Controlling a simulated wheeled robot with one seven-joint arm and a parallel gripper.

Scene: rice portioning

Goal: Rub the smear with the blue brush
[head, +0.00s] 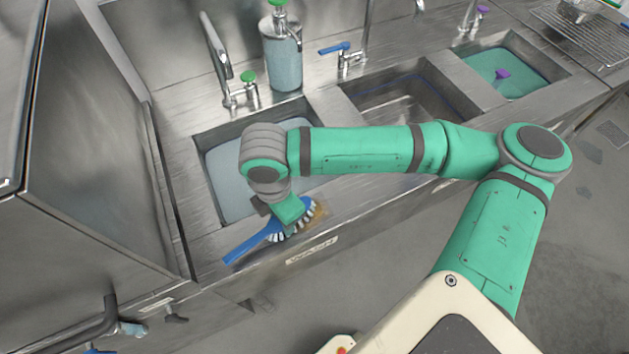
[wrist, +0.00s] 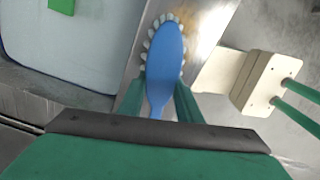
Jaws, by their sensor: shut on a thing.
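The blue brush (head: 252,243) has a long blue handle and pale bristles, and it is at the front ledge of the left sink. My gripper (head: 287,222) is shut on it from above. In the wrist view the brush (wrist: 166,50) lies between the two green fingers of my gripper (wrist: 160,98), its head pointing away. The brownish smear (head: 319,212) is on the steel ledge beside the bristles, at the brush's right end. The smear also shows in the wrist view (wrist: 207,35), right of the brush head. Part of the smear may be hidden under the head.
The left sink (head: 224,170) holds bluish water behind the ledge. A middle basin (head: 400,98) and a right basin with green liquid (head: 520,70) lie farther right. A soap bottle (head: 283,62) and taps stand at the back. A label (head: 312,250) is on the front edge.

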